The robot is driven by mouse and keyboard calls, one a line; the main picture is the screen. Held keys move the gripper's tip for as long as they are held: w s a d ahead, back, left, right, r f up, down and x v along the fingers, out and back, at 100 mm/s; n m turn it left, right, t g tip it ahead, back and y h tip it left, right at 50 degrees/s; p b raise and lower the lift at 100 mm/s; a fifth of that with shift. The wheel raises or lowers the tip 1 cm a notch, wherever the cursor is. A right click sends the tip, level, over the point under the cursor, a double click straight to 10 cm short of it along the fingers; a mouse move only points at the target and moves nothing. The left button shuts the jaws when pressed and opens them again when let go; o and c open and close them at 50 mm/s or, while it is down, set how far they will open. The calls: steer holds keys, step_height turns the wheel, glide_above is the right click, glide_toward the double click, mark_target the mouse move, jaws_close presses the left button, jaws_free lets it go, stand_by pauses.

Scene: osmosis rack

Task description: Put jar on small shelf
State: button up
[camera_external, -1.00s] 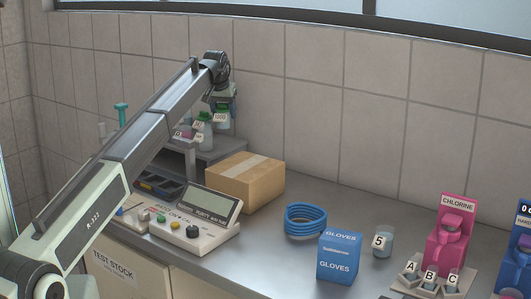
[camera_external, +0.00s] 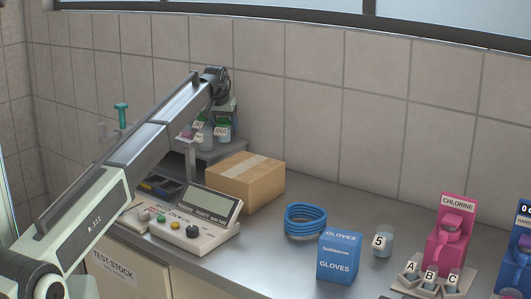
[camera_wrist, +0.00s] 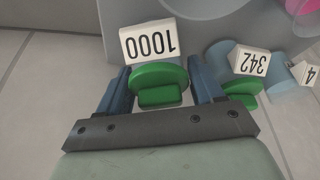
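A jar with a green lid (camera_wrist: 158,76) and a white label reading 1000 (camera_wrist: 150,40) is between the blue fingers of my gripper (camera_wrist: 160,88). The fingers are closed against both sides of the lid. In the external view the held jar (camera_external: 223,133) is upright, at the back left, over or on the small grey shelf (camera_external: 222,152). I cannot tell whether its base touches the shelf. My gripper (camera_external: 224,108) is above it, partly hidden by my wrist.
Another green-lidded jar (camera_wrist: 243,92), labelled 342, stands close beside the held jar; a further label and a pink item show at the wrist view's right. A cardboard box (camera_external: 245,180) sits in front of the shelf. The tiled wall is close behind.

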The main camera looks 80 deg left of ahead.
mark_target(220, 132)
steer(key=shift+o, duration=1.3)
steer(key=v, duration=1.2)
steer(key=shift+d+r, duration=0.1)
